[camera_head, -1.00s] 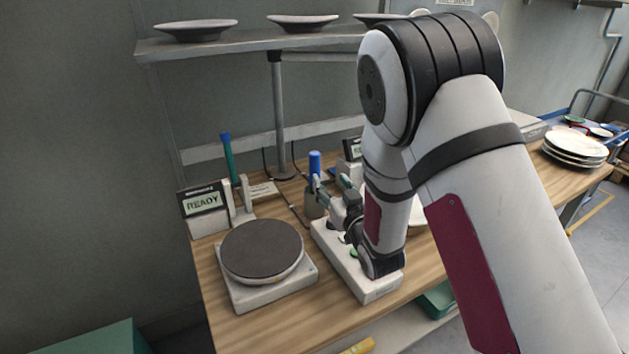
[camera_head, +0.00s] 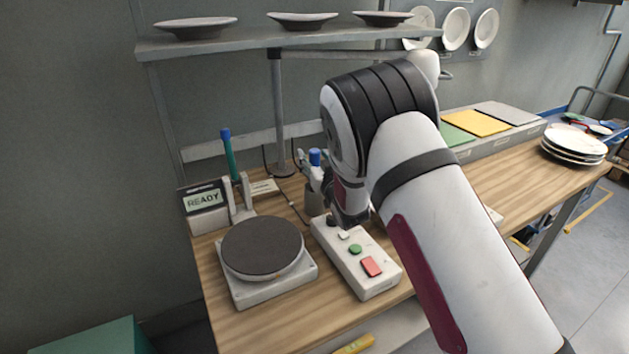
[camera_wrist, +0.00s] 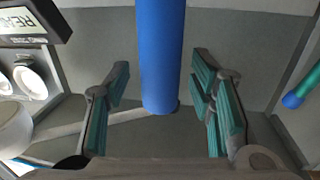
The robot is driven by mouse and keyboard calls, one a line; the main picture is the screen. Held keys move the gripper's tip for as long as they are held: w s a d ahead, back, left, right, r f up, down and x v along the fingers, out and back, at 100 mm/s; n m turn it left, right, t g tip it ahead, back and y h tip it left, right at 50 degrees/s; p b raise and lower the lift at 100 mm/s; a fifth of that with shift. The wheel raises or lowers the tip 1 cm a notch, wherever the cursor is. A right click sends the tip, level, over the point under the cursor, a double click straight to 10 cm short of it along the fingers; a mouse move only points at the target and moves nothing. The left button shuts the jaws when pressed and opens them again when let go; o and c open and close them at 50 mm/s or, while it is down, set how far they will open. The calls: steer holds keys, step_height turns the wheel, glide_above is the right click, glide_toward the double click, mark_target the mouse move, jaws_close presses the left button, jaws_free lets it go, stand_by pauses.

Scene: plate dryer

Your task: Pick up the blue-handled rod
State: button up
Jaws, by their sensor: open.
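The blue-handled rod (camera_head: 315,158) stands upright in a grey holder (camera_head: 315,200) behind the control box, partly hidden by my gripper and arm. In the wrist view its thick blue handle (camera_wrist: 161,50) runs down between the two fingers. My gripper (camera_wrist: 160,82) is open, with a teal-padded finger on each side of the handle. Gaps show on both sides, and I see no contact. In the head view my gripper (camera_head: 312,169) is at the height of the handle; my arm hides much of it.
A green rod with a blue tip (camera_head: 230,155) stands in a white holder at left, beside a READY display (camera_head: 203,200). A round dark plate device (camera_head: 262,247) and a button box (camera_head: 357,262) sit in front. A shelf with plates (camera_head: 240,45) hangs above.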

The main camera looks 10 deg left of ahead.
steer(key=shift+w, duration=0.1)
jaws_close()
